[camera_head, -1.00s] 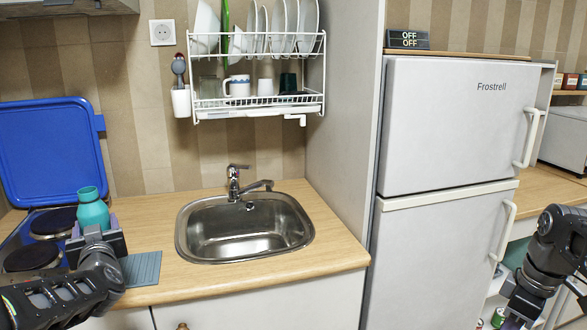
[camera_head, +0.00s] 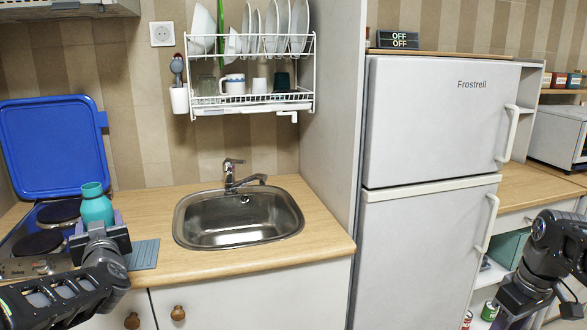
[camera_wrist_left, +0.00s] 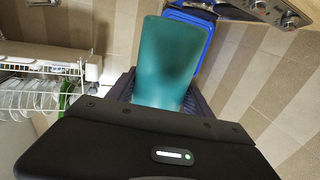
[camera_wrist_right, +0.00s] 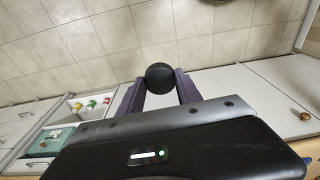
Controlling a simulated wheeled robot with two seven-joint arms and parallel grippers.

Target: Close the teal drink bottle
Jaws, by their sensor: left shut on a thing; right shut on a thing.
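The teal drink bottle (camera_head: 97,210) is upright above the counter by the hob, and its top shows no cap. My left gripper (camera_head: 98,232) is shut on it; the bottle fills the space between the fingers in the left wrist view (camera_wrist_left: 166,65). My right gripper (camera_head: 512,302) is low at the right, in front of the fridge side. In the right wrist view a small round black thing (camera_wrist_right: 160,77), seemingly the bottle's cap, sits between its fingertips. Its underside is hidden.
The hob (camera_head: 32,262) with its raised blue lid (camera_head: 55,148) is at the left. A grey ribbed mat (camera_head: 143,254) lies beside the steel sink (camera_head: 240,238). The fridge (camera_head: 425,220) stands between my grippers, further back. A dish rack (camera_head: 255,100) hangs above the sink.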

